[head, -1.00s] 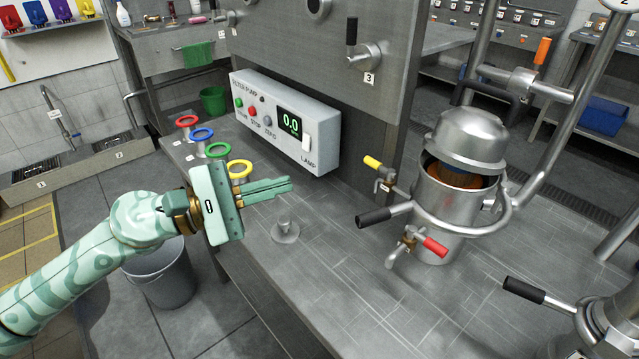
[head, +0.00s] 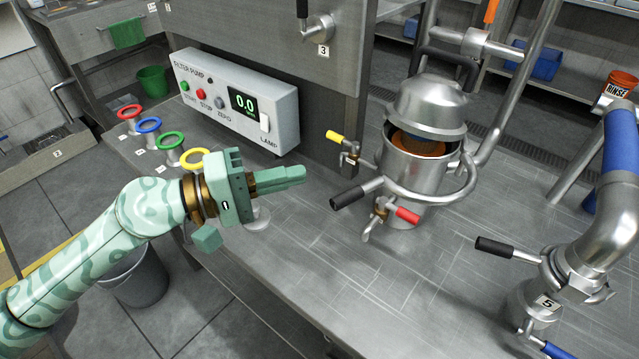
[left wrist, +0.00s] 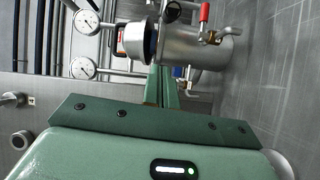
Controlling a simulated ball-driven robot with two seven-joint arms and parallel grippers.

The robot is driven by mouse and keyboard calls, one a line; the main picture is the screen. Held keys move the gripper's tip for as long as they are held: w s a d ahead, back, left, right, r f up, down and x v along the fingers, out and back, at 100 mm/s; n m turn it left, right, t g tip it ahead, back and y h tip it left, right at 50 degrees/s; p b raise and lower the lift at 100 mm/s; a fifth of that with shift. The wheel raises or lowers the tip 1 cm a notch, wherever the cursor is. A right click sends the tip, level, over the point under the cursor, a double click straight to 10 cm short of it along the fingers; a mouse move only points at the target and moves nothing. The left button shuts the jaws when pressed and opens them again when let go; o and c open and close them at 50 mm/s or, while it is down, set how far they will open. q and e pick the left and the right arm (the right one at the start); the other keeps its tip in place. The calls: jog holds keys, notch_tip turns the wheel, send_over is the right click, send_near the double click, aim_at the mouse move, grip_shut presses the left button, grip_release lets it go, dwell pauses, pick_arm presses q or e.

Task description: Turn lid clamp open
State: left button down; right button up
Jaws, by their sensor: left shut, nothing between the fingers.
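The steel mixer vessel (head: 408,172) stands on the bench, right of centre in the head view. Its domed lid (head: 427,105) sits raised and tilted, with orange-brown contents (head: 418,145) showing below. A ring clamp (head: 468,190) goes round the vessel, and a black-gripped lever (head: 355,193) sticks out to its left. My left gripper (head: 303,174) is shut and empty, left of this lever and apart from it. In the left wrist view its fingers (left wrist: 161,88) point toward a steel vessel (left wrist: 195,46) lying sideways in the picture. My right gripper is out of view.
A yellow-handled valve (head: 347,150) and a red-handled tap (head: 390,212) stick out near the vessel. A pump box (head: 236,100) stands behind my gripper. A second black lever (head: 508,249) and a pipe with a blue sleeve (head: 620,145) are at right. The front bench top is clear.

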aim_at(358, 192)
pick_arm(q)
jog(key=d, duration=0.1)
jog(key=s+d+p, duration=0.1)
jog(key=d, duration=0.1)
jog(key=s+d+p, duration=0.1)
jog(key=d, duration=0.1)
jog(key=shift+f, duration=0.25)
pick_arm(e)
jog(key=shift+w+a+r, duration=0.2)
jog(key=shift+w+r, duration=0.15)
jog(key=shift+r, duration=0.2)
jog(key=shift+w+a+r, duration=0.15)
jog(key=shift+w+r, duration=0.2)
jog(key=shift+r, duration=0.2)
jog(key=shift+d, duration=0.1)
pick_arm(q)
jog(key=shift+s, duration=0.1)
